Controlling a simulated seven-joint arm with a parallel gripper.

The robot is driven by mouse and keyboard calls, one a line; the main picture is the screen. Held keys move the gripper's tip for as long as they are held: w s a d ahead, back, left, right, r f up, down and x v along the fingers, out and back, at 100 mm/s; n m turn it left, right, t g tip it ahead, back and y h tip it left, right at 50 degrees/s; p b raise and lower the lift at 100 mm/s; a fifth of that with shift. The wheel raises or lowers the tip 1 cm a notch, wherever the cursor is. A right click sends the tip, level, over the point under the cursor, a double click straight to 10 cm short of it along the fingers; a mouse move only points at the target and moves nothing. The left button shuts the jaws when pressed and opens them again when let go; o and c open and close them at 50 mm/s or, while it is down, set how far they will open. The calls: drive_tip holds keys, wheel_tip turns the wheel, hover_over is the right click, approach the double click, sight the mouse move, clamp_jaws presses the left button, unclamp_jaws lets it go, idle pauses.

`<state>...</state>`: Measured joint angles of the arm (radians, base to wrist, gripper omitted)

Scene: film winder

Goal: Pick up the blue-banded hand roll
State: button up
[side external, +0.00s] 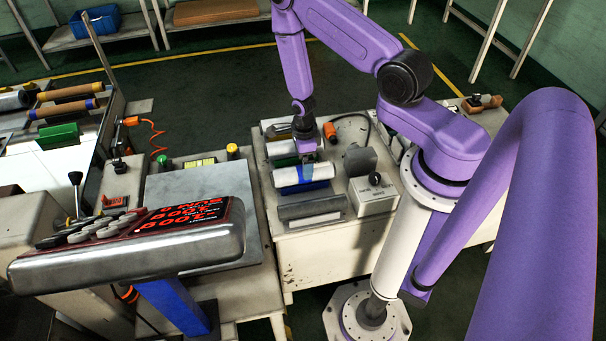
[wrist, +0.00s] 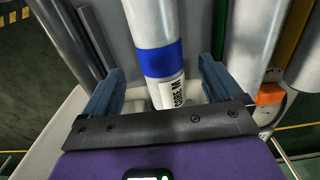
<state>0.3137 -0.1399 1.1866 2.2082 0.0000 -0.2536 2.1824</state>
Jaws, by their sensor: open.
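The blue-banded hand roll (side external: 287,178) is a white roll with a blue band, lying among other rolls on the white bench. In the wrist view the roll (wrist: 152,18) runs down the middle, with the blue band and printed lettering near its lower end. My gripper (side external: 307,173) is over the roll in the side view and hides part of it. In the wrist view my gripper (wrist: 158,74) is open, with one finger on each side of the roll and visible gaps. I cannot tell how far down the fingers reach beside it.
A grey bar with a white front (side external: 312,212) lies in front of the roll. Other rolls lie close behind it. A grey bracket (side external: 360,160) and a labelled white box (side external: 374,196) stand to the right. An orange part (wrist: 270,94) is near the right finger.

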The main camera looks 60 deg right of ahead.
drive_tip(key=shift+w+a+f, duration=0.1)
drive_tip(key=shift+f, duration=2.55)
drive_tip(key=c, duration=1.3)
